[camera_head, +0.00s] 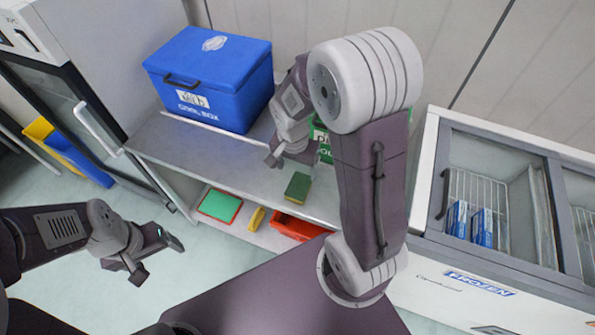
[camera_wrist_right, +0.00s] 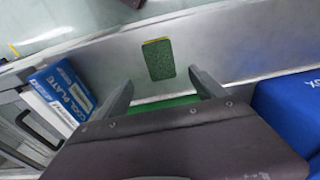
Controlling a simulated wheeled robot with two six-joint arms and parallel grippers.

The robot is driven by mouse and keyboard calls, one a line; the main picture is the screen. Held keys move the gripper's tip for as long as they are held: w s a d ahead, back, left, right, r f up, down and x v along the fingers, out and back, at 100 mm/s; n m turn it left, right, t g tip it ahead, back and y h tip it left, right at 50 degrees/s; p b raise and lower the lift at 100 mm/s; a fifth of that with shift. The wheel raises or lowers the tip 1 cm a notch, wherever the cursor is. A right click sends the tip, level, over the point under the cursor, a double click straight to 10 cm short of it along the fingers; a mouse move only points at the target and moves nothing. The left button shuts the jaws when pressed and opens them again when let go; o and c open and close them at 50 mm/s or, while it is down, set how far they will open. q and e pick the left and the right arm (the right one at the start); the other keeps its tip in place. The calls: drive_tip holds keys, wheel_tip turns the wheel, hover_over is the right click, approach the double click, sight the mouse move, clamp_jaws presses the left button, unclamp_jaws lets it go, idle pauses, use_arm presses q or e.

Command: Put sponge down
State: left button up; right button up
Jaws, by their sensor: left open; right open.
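The sponge (camera_head: 298,187), green with a yellow edge, lies on the grey metal shelf (camera_head: 235,160) near its front edge. In the right wrist view the sponge (camera_wrist_right: 159,59) lies flat beyond the fingertips, with a gap between it and them. My right gripper (camera_head: 283,156) is open and empty above the shelf, behind and left of the sponge; its two fingers also show in the wrist view (camera_wrist_right: 160,90). My left gripper (camera_head: 155,262) is open and empty, low at the left, away from the shelf.
A blue cool box (camera_head: 213,80) stands on the shelf at the left. A green box (camera_head: 322,140) is partly hidden behind my right arm. Below are a green-and-red tray (camera_head: 220,205), a yellow item (camera_head: 256,219) and an orange tote (camera_head: 300,227). A freezer (camera_head: 450,272) stands at the right.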

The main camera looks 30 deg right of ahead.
drive_tip(key=s+a+n+y, duration=0.1)
drive_tip(key=s+a+n, duration=0.2)
drive_tip(key=s+n, duration=0.4)
drive_tip(key=n, duration=0.2)
drive_tip(key=shift+a+r+n, duration=0.35)
drive_tip(key=shift+n, duration=0.05)
drive_tip(key=shift+s, duration=0.1)
